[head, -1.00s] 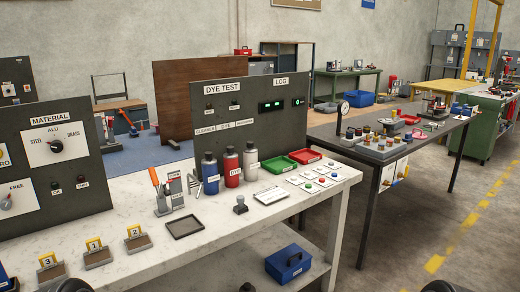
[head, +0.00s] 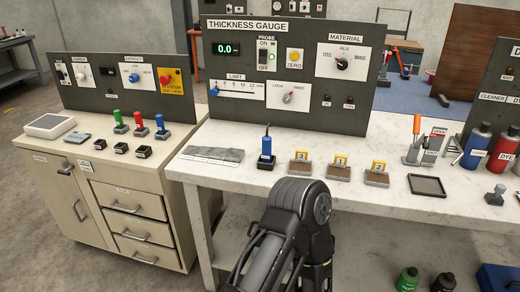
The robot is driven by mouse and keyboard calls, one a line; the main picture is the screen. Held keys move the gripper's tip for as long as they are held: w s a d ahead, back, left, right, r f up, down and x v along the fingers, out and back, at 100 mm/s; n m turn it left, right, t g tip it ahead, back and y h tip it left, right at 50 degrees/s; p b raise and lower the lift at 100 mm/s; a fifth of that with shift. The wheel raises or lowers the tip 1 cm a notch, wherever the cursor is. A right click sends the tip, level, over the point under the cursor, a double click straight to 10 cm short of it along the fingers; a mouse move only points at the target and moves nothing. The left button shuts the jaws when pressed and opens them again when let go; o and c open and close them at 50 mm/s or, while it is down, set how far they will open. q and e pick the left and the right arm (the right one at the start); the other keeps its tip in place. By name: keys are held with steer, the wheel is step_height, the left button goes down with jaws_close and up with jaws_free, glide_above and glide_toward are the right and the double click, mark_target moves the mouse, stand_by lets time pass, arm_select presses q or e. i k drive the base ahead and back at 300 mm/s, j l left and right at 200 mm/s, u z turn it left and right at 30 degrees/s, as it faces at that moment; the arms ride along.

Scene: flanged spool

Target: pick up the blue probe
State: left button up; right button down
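The blue probe (head: 266,147) stands upright in a small dark base on the white workbench, in front of the thickness gauge panel (head: 275,68). A short dark lead rises from its top. Nothing is holding it. One of my arms shows at the bottom middle, in front of the bench edge, with a bent joint uppermost. No fingertips of either gripper show in the head view.
A grey marked strip (head: 212,154) lies left of the probe. Numbered yellow-tagged blocks (head: 300,163) stand to its right. The beige cabinet (head: 128,190) at left carries green, red and blue-handled tools (head: 139,123). A black tray (head: 427,186) lies further right.

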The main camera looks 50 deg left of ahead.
mark_target(265, 157)
steer(key=u, duration=1.6)
